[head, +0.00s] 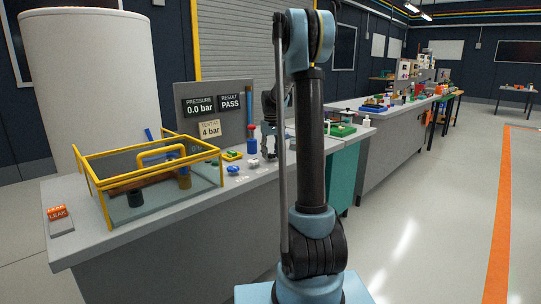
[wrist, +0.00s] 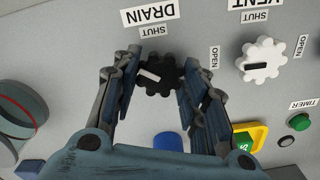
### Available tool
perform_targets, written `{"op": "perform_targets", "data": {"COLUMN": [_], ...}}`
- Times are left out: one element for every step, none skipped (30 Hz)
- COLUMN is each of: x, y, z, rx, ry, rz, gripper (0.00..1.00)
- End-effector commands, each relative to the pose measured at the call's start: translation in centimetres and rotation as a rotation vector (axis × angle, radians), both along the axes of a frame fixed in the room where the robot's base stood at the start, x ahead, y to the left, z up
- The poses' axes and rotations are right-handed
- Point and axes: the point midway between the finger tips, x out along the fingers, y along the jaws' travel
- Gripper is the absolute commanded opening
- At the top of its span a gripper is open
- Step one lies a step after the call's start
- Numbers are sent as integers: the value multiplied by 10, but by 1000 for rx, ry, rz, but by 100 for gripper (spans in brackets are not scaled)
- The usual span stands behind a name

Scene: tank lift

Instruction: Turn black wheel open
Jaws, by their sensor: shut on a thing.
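The black wheel (wrist: 168,84) sits on the grey panel in the wrist view, under an upside-down DRAIN label (wrist: 150,12). Its SHUT mark is above it and its OPEN mark (wrist: 215,57) is to its right. A white pointer bar on the wheel points left and slightly up. My gripper (wrist: 161,72) has one finger on each side of the wheel and is shut on it. The fingers cover part of its left and right edges. In the head view my gripper (head: 269,140) is over the bench, and the black wheel cannot be made out there.
A white wheel (wrist: 263,62) with a black pointer, labelled VENT, is to the right. A green button (wrist: 299,122) and a blue cylinder (wrist: 167,141) are nearby. In the head view a yellow-framed glass tank (head: 150,175) stands left; a display reads 0.0 bar and PASS.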

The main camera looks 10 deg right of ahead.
Motion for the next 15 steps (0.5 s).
{"op": "perform_targets", "data": {"x": [0,0,0,0,0,0,0,0,0,0,0,0,0,0,0], "y": [-1,-1,-1,-1,-1,-1,-1,-1,-2,-2,-2,-2,-2,-2,-2], "z": [0,0,0,0,0,0,0,0,0,0,0,0,0,0,0], "rx": [0,0,0,-1,-1,-1,-1,-1,-1,-1,-1,-1,-1,-1,-1], "ry": [0,0,0,1,1,1,1,1,1,1,1,1,1,1,1], "rz": [43,71,110,138,166,204,232,259,295,321,346,379,403,426,455], "gripper": [16,16,16,16,16,16,16,16,16,16,16,16,16,16,16]}}
